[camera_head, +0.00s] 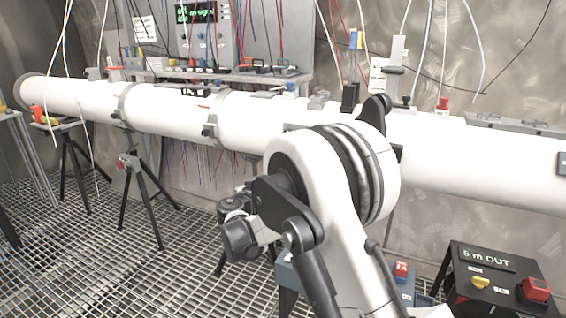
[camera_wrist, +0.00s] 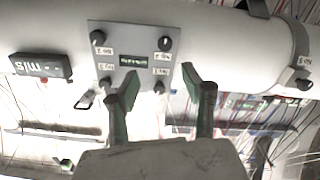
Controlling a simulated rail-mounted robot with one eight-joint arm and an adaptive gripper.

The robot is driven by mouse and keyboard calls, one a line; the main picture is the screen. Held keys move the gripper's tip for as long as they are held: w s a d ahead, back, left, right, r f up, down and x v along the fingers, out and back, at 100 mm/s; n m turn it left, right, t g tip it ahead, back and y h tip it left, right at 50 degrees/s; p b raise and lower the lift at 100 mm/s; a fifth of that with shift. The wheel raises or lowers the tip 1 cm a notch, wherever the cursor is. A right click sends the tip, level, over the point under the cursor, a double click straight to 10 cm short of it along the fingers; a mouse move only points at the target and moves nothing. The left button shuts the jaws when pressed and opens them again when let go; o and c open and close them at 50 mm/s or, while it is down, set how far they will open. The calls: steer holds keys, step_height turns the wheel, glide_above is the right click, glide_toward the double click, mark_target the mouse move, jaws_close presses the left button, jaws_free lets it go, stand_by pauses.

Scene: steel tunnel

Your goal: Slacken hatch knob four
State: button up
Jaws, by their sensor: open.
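In the wrist view, a grey hatch plate (camera_wrist: 131,48) lies on the white pipe (camera_wrist: 215,40). It has black knobs near its corners: upper left (camera_wrist: 97,38), upper right (camera_wrist: 165,43), lower left (camera_wrist: 105,83) and lower right (camera_wrist: 159,88). Each has a small label, too small and seemingly upside down to read surely, so I cannot tell which is knob four. My gripper (camera_wrist: 158,84) is open and empty. Its dark green fingers stand either side of the lower-right knob in the picture; the depth between is unclear. The head view does not clearly show the plate or fingers.
The pipe (camera_head: 450,160) crosses the head view on tripods over a grating floor. A black box with a display (camera_wrist: 40,67) and a collar with a knob (camera_wrist: 302,70) flank the plate. A control box (camera_head: 490,280) stands lower right. Wires hang around.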

steer(key=x, duration=0.4)
steer(key=b+x, duration=0.1)
steer(key=x, duration=0.4)
steer(key=a+x, duration=0.1)
steer(key=x, duration=0.3)
steer(key=shift+w+d+f, duration=0.15)
steer(key=shift+w, duration=0.35)
jaws_close()
